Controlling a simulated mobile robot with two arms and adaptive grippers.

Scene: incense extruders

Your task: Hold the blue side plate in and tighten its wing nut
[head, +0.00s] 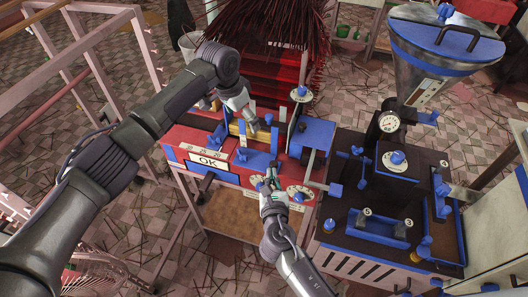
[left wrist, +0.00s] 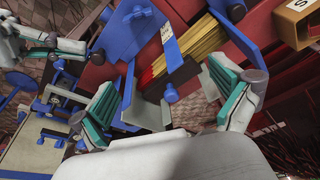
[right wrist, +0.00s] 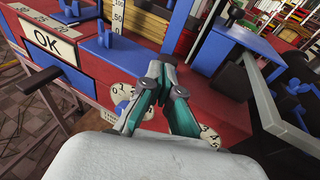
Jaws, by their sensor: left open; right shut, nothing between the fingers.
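Upright blue plates flank the yellow incense sticks on the red machine; one plate (head: 274,140) stands on the right in the head view. In the left wrist view a blue plate (left wrist: 233,40) and a labelled blue strip (left wrist: 178,48) border the sticks (left wrist: 200,50). I cannot tell which is the side plate. My left gripper (head: 250,115) is open above the sticks, its fingers spread around this area. My right gripper (head: 268,178) is shut and empty in front of the machine, above its front dials. A blue wing-shaped knob (right wrist: 107,42) stands left of it in the right wrist view.
The OK panel (head: 208,162) is on the machine's front, with white dials (head: 300,193) to its right. A dark bench with blue fittings (head: 385,228) and a metal hopper (head: 440,60) stand at right. A pink rack (head: 85,60) stands at left.

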